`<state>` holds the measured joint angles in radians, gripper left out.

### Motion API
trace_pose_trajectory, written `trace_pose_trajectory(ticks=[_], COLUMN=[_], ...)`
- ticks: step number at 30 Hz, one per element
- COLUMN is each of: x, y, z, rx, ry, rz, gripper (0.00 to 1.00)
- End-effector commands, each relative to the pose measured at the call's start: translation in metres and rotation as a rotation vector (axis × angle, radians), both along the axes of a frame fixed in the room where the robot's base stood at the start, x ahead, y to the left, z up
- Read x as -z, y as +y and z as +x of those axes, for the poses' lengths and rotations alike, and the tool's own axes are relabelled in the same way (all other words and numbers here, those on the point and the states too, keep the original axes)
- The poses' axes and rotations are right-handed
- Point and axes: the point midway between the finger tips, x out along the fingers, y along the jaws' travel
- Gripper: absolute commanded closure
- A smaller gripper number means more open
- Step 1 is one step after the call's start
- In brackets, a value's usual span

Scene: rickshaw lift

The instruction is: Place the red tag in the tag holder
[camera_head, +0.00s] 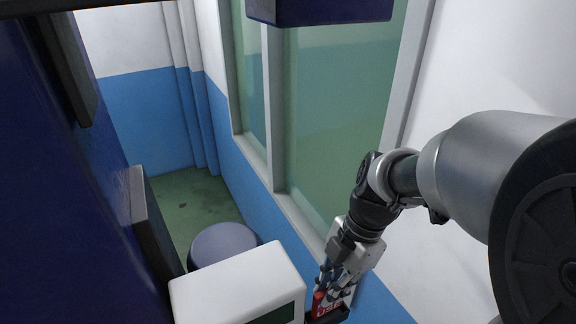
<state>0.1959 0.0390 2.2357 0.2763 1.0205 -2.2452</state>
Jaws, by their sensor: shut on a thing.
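The red tag (326,309) is low in the picture, right of centre, with pale lettering on its face. My gripper (334,287) points down and is shut on the red tag at its upper part. A dark ledge-like piece (340,315) shows at the tag's lower edge; it may be the tag holder. I cannot tell whether the tag sits in it or is only in front of it. The picture's bottom edge and my fingers hide part of this spot.
A white box (238,284) with a dark green panel stands just left of my gripper. A round grey-blue stool-like top (224,244) is behind it. A window wall (335,110) runs behind my arm. Dark blue panels fill the left side.

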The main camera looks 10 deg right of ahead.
Motion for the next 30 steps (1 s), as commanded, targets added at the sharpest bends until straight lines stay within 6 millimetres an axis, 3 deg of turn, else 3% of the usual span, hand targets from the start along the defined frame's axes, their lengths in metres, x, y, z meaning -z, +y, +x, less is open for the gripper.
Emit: trace_pose_trajectory(ticks=[10, 23, 24, 30], x=[0.042, 0.049, 0.048, 0.047], y=[0.000, 0.000, 0.000, 0.000], z=[-0.001, 0.000, 0.000, 0.000], rx=[0.001, 0.001, 0.001, 0.001], ry=[0.003, -0.001, 0.000, 0.000], rz=[0.001, 0.000, 0.000, 0.000], gripper=[1.00, 1.00, 0.85, 0.72])
